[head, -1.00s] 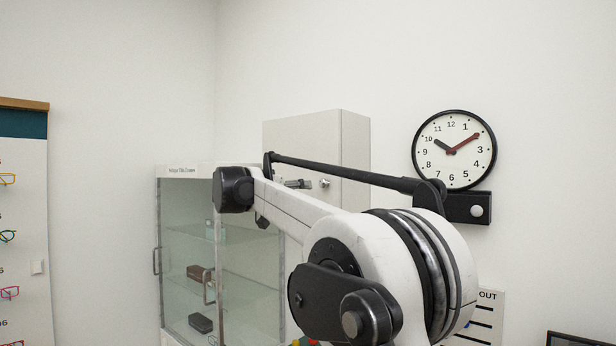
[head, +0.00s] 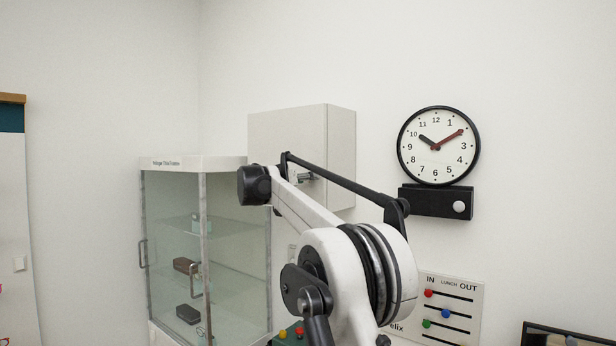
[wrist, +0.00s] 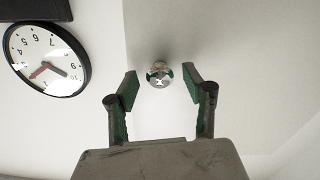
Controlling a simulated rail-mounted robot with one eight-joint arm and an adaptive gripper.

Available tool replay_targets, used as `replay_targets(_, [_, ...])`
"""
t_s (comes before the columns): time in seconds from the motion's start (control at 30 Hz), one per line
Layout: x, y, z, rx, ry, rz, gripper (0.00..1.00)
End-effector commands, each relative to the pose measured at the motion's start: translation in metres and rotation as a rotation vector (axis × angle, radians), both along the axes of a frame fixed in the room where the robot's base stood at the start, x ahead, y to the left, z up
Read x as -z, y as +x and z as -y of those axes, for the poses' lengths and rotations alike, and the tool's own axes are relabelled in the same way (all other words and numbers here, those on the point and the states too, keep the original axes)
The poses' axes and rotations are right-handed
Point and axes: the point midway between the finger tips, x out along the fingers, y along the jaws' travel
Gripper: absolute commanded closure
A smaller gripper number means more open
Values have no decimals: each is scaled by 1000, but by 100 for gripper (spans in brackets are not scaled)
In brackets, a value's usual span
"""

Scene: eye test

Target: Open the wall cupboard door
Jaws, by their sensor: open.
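The wall cupboard (head: 290,137) is a pale box on the wall in the head view, behind my arm, with its door shut. In the wrist view its pale door (wrist: 235,75) fills the right and middle. A round shiny knob (wrist: 159,74) on the door shows at the upper middle of the wrist view. My gripper (wrist: 160,88) is open, one finger on each side of the knob in the picture. I see no finger touching the knob, and the depth between them is hard to judge. In the head view my arm partly hides the gripper, and I cannot make out the knob clearly.
A glass display cabinet (head: 172,163) stands below and left of the cupboard. A round clock (head: 438,146) hangs to the right, above a black box (head: 420,202). An in/out board (head: 455,296) is lower right. The wall above the cupboard is bare.

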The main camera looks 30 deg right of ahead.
Motion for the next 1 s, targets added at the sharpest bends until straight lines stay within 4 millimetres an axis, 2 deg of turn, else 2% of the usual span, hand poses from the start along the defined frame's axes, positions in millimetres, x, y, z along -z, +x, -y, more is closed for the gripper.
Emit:
replay_targets(0.17, [0,5,10,1,0,0,54])
replay_targets(0.47, [0,5,11,0,0,0,54])
replay_targets(0.8, [0,5,11,0,0,0,100])
replay_targets(1.0, [0,5,11,0,0,0,100])
